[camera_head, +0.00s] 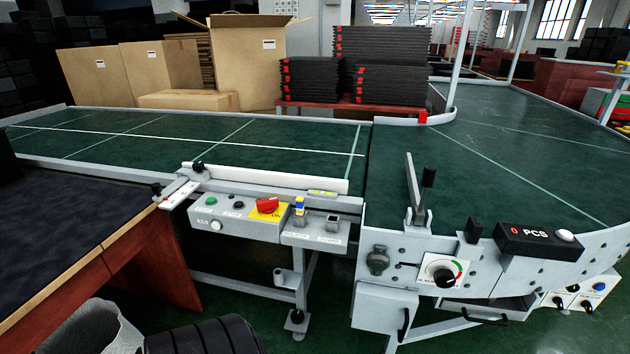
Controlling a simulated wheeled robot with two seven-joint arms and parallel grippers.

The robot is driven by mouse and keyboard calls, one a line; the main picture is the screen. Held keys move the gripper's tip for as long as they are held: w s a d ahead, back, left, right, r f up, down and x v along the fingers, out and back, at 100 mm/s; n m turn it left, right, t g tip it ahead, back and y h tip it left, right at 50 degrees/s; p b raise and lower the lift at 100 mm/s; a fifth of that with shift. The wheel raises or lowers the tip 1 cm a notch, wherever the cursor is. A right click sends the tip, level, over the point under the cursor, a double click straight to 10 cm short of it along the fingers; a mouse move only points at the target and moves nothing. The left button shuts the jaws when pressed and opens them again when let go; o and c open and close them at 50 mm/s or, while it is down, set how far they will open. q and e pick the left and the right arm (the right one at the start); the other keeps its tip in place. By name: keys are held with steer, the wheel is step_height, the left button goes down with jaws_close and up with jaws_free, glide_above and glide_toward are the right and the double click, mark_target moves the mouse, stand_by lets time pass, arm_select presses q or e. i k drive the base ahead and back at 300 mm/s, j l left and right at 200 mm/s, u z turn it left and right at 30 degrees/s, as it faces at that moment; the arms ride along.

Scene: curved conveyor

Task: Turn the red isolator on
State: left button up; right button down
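The red isolator (267,205) is a red rotary handle on a yellow plate. It sits at the right end of a grey control box (237,226) at the conveyor's front edge, left of the picture's middle. Its handle lies roughly sideways, slightly tilted. Lettering that looks like "ON" shows at the plate's lower right. I cannot tell the switch position for sure. Neither of my grippers is clearly in view, and nothing touches the isolator.
The box also has a green button (211,201). A dark-topped desk (70,225) is at left. The green conveyor (200,133) runs behind. A black ribbed object (205,338) is at the bottom.

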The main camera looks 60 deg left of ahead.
mark_target(268, 206)
steer(key=i+j+z, duration=0.1)
steer(key=j+z, duration=0.35)
steer(key=j+u, duration=0.85)
steer(key=i+j+u, duration=0.1)
steer(key=j+u, duration=0.35)
